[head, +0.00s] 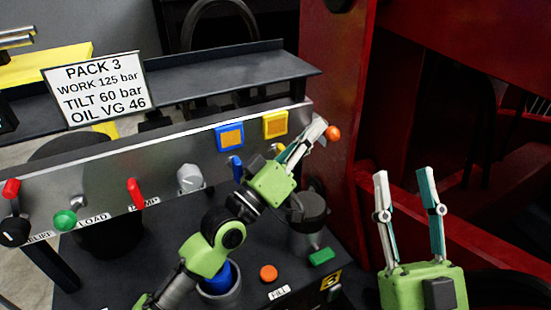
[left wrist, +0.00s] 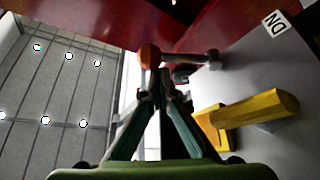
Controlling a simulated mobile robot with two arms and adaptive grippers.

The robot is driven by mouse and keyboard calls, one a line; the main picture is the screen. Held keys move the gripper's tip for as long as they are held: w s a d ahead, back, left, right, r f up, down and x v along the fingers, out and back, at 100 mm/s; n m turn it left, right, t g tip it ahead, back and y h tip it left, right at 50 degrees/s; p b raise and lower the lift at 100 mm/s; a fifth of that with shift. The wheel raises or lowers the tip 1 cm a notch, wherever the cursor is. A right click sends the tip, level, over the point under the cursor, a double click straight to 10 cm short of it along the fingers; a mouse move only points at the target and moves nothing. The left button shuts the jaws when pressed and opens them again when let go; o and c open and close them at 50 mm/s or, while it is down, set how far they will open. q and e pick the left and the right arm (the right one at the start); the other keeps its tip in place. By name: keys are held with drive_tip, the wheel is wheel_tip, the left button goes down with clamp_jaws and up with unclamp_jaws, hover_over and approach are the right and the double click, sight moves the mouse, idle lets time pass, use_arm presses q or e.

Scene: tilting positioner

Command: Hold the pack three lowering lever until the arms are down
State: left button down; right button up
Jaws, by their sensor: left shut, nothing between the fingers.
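The lever with an orange ball knob (head: 333,133) is at the right end of the grey panel. In the left wrist view its orange knob (left wrist: 150,57) stands just past my fingertips, with a rod running right to the panel. My left gripper (head: 318,128) is shut and empty, its tips close against the knob; I cannot tell whether they touch. In the left wrist view the fingers (left wrist: 158,98) meet in a point. My right gripper (head: 408,180) is open and empty, in front of the red structure. The arms to be lowered cannot be made out.
The pack sign (head: 97,87) reads PACK 3. The panel (head: 110,180) carries red, green and grey controls, plus blue (head: 230,138) and yellow (head: 275,124) framed plates. A yellow handle (left wrist: 255,108) lies beside my left fingers. The red structure (head: 340,70) borders the right side.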

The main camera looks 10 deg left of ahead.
use_arm(q)
drive_tip(key=v, duration=1)
drive_tip(key=shift+w+a+p, duration=0.15)
drive_tip(key=shift+w+p, duration=0.05)
drive_tip(key=shift+p, duration=0.1)
use_arm(e)
drive_tip(key=f+g, duration=0.1)
drive_tip(key=w+f, duration=0.1)
drive_tip(key=w+f+g, duration=0.1)
drive_tip(key=f, duration=0.1)
drive_tip(key=shift+w+a+g+h, duration=0.15)
drive_tip(key=shift+w+g+h, duration=0.1)
drive_tip(key=shift+g+h, duration=0.05)
